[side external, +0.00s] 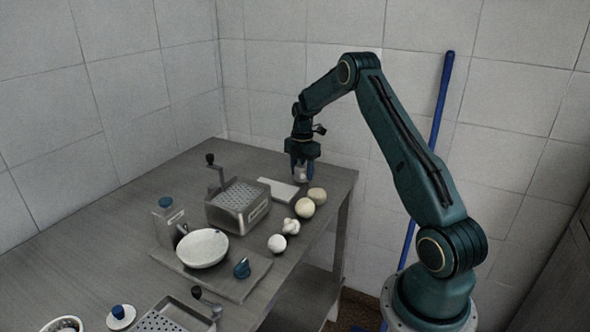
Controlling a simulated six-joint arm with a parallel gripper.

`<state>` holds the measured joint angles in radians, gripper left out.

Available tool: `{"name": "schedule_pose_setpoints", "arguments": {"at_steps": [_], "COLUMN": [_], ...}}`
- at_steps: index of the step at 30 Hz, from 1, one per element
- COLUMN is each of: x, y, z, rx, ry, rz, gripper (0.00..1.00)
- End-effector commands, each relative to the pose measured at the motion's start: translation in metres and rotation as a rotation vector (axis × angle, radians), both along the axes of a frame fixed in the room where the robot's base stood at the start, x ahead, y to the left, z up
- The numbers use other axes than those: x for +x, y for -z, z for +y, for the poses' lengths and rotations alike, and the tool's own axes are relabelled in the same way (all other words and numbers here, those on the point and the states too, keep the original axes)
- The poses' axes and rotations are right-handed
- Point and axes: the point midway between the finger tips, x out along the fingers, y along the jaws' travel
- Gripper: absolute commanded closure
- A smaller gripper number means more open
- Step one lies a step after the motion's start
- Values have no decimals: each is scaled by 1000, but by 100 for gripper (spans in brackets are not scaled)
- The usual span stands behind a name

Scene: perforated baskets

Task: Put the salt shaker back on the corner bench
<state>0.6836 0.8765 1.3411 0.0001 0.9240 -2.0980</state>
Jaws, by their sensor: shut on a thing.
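My gripper (302,168) points down over the far right end of the grey metal bench (335,178). It is shut on a small pale thing, which looks like the salt shaker (300,174). The fingers hide much of the shaker. It appears upright, beside a flat white board (279,190) and behind the round pale items. I cannot tell whether its base touches the bench.
A perforated metal box with a crank (237,206) stands left of the gripper. Several round pale items (304,208) line the right edge. A white bowl (203,248), a blue-topped container (168,222) and a small blue item (242,268) sit nearer.

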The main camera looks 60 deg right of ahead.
Motion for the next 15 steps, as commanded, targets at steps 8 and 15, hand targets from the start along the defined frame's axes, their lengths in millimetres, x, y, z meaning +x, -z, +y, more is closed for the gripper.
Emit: {"name": "schedule_pose_setpoints", "arguments": {"at_steps": [8, 15], "x": [0, 0], "y": [2, 4], "z": [0, 0], "rx": [0, 0], "ry": [0, 0], "rz": [0, -1], "gripper": [79, 79]}}
